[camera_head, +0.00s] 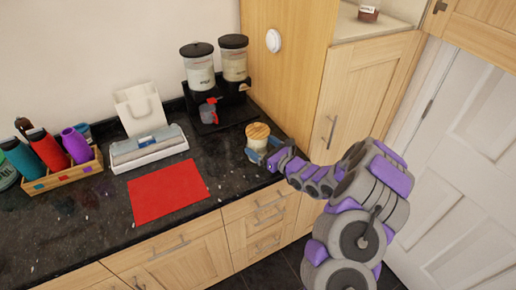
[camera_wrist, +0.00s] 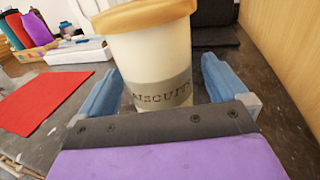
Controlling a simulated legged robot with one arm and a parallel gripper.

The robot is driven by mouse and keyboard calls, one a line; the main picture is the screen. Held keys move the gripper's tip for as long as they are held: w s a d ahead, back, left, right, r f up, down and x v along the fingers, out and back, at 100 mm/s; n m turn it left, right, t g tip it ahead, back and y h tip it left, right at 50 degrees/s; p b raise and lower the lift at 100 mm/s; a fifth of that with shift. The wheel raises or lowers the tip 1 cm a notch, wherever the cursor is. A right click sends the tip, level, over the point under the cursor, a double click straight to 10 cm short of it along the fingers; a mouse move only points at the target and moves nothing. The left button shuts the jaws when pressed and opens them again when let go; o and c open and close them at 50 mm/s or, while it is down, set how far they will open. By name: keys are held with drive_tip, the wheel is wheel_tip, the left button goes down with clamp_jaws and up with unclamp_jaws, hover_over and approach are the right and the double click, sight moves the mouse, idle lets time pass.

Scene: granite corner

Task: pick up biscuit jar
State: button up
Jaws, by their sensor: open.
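The biscuit jar (camera_head: 257,136) is a pale jar with a wooden lid, upright near the right end of the dark granite worktop. In the wrist view the jar (camera_wrist: 155,62) stands close in front, with "BISCUIT" lettering on a grey band. My gripper (camera_wrist: 160,85) is open, with one blue finger on each side of the jar. A gap shows between the right finger and the jar; the left finger is very near its side, and I cannot tell if it touches. In the head view my gripper (camera_head: 265,155) is at the jar's base, partly hiding it.
A black twin cereal dispenser (camera_head: 209,115) stands behind the jar. A red mat (camera_head: 168,191) lies to the left, with a white box (camera_head: 148,150) and a wooden bottle crate (camera_head: 62,178) beyond. A tall wooden cabinet (camera_head: 285,75) rises close on the right.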

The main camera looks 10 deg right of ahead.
drive_tip(key=shift+x, duration=1.05)
drive_tip(key=shift+s+a, duration=0.1)
drive_tip(key=shift+s, duration=0.05)
drive_tip(key=c, duration=1.2)
drive_tip(key=shift+c, duration=0.5)
drive_tip(key=shift+r, duration=0.15)
